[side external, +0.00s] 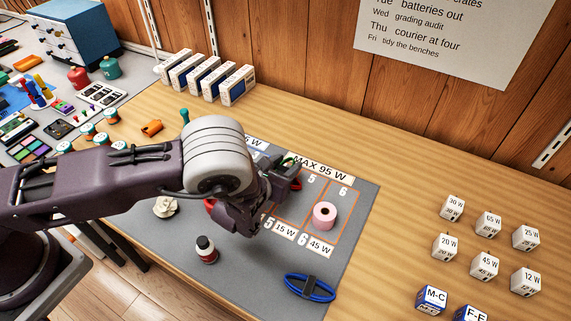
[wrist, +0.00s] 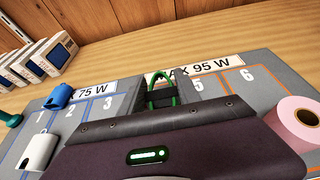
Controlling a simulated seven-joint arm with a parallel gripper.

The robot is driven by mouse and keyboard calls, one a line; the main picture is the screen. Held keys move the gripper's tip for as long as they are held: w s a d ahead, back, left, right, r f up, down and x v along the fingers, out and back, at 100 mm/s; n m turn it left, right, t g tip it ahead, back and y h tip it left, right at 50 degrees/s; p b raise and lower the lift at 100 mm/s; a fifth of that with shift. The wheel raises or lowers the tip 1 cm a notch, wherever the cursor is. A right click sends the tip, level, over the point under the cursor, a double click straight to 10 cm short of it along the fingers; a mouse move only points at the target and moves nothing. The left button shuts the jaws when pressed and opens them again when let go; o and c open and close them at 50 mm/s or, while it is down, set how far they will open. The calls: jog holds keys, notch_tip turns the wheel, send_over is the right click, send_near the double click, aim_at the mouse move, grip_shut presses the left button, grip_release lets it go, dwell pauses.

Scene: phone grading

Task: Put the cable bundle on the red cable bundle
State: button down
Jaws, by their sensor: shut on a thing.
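My gripper (wrist: 163,97) is shut on a green cable bundle (wrist: 164,77) with a black strap, seen between its fingers in the wrist view. In the side view my gripper (side external: 291,174) is over the grey mat near the "MAX 95 W" label, and a bit of the green cable shows beside it. Small red patches show around my wrist and fingers in the side view. I cannot tell whether one is the red cable bundle, which is not clearly visible in either view. A blue cable bundle (side external: 310,287) with a dark strap lies on the mat's front right.
A pink roll (side external: 324,215) stands in an orange-outlined cell on the grey mat (side external: 353,228), right of my gripper. A dark bottle (side external: 206,250) stands in front. White boxes (side external: 237,85) line the back. Several wattage cubes (side external: 488,225) sit at right.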

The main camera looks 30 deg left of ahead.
jog(key=shift+f, duration=0.1)
jog(key=c, duration=0.9)
grip_release()
jog(key=shift+o, duration=0.2)
